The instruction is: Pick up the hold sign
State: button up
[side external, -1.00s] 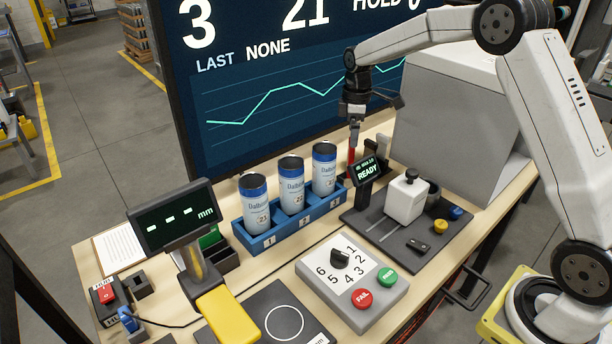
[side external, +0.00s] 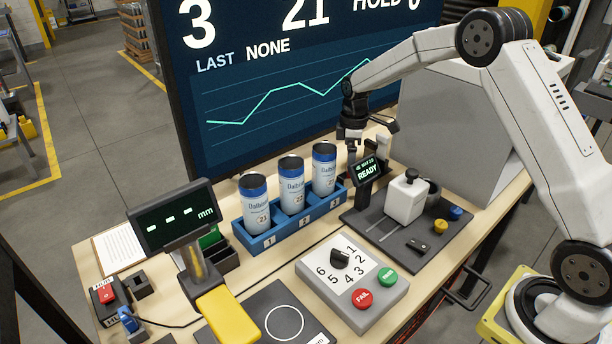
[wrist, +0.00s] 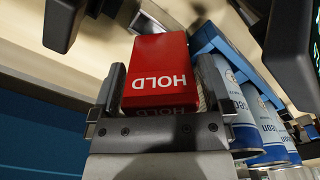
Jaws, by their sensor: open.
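The red hold sign (wrist: 160,70), with white HOLD lettering upside down in the wrist view, stands between the two fingers of my gripper (wrist: 160,84). The fingers are apart, one on each side of the sign; I cannot tell whether either touches it. In the side view my gripper (side external: 352,146) is low over the back of the bench, behind the small READY display (side external: 367,171). The sign is mostly hidden there by the gripper and display.
A blue rack (side external: 290,228) with three blue-and-white cans (side external: 291,186) stands left of my gripper; the cans show close by in the wrist view (wrist: 262,122). A large screen (side external: 290,90) rises behind. A black fixture with a white block (side external: 406,199) sits in front.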

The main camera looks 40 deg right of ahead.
dwell(0.4)
jog(key=c, duration=1.2)
jog(key=shift+o, duration=0.2)
jog(key=shift+r, duration=0.1)
jog(key=shift+r, duration=4.9)
